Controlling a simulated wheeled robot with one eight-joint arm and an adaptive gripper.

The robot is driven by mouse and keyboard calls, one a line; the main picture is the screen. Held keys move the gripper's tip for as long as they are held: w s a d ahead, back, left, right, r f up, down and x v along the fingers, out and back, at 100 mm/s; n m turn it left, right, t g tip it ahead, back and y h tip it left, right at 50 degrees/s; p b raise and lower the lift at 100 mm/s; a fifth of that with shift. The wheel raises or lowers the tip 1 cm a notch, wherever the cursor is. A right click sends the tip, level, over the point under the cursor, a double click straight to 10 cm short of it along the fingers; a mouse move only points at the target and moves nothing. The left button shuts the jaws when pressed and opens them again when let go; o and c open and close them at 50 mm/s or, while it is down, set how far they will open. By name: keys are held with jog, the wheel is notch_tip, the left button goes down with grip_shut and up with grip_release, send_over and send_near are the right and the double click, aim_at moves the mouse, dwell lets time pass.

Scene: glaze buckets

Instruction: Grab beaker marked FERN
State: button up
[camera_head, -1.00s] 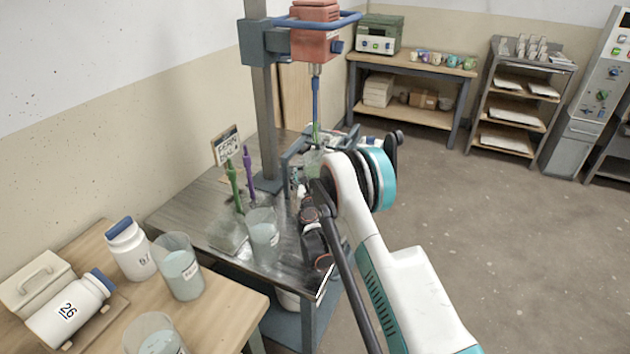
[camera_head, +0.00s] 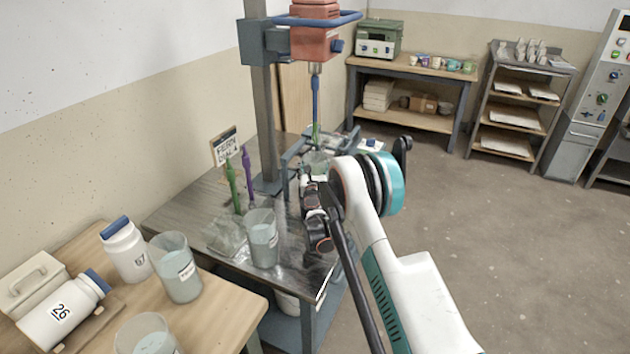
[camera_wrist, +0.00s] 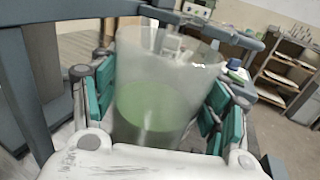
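A clear beaker with green liquid (camera_wrist: 150,105) stands under the mixer, between my gripper's fingers in the wrist view. It also shows in the head view (camera_head: 317,160), partly hidden by my arm. No FERN label is readable on it from here. My gripper (camera_wrist: 160,110) has its teal-padded fingers on either side of the beaker; they look spread, with narrow gaps at the glass. Any contact is hard to make out. In the head view my gripper (camera_head: 312,190) is largely hidden by my own wrist.
A mixer (camera_head: 316,35) stands over the beaker, with blue-grey guard bars around it. On the metal table are a sign reading FERN (camera_head: 225,147), green and purple stirrers (camera_head: 248,172) and another beaker (camera_head: 263,240).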

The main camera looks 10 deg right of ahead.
jog(key=c, duration=0.5)
jog(key=shift+c, duration=0.2)
jog(key=shift+r, duration=0.2)
